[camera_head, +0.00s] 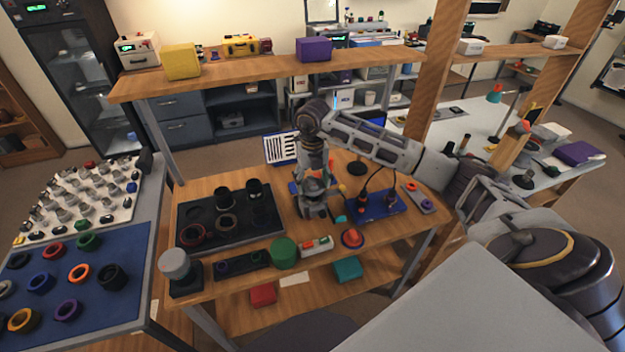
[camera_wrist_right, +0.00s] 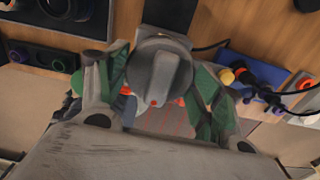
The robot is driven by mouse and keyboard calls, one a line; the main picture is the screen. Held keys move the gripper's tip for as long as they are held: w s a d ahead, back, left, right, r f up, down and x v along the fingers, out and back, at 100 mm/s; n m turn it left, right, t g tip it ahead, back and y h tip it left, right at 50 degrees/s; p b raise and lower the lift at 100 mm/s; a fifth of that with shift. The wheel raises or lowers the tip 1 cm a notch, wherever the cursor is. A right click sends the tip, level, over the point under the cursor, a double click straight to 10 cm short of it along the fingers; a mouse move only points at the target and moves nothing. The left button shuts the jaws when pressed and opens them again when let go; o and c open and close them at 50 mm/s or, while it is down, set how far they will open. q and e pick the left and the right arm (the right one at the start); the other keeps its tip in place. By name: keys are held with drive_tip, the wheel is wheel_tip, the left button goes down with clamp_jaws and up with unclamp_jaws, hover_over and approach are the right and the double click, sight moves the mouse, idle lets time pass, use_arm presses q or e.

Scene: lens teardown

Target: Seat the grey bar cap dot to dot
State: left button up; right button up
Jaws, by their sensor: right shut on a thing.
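In the right wrist view, the grey bar cap (camera_wrist_right: 160,62) is a dark round piece with a raised lighter bar across it. An orange-red dot shows at the bar's near end. My right gripper (camera_wrist_right: 150,92), with green finger pads, is shut on the cap, one finger at each side. Small orange spots also show beside the cap, but I cannot tell what they belong to. What lies under the cap is hidden. In the head view, my right gripper (camera_head: 313,204) points down low over the wooden bench; the cap is not clear there. My left gripper is not in view.
The black tray (camera_head: 262,230) with dark rings lies left of the gripper. A blue mat (camera_head: 385,212) with small tools and cables lies right. A green round piece (camera_head: 284,252) and a red dome (camera_head: 352,237) stand in front. A grey-topped cylinder (camera_head: 175,264) stands at the front left corner.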

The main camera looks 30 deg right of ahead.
drive_tip(key=shift+f+b, duration=0.35)
drive_tip(key=shift+f, duration=0.3)
drive_tip(key=shift+f+b, duration=0.7)
drive_tip(key=shift+f, duration=0.15)
idle(3.1)
idle(0.4)
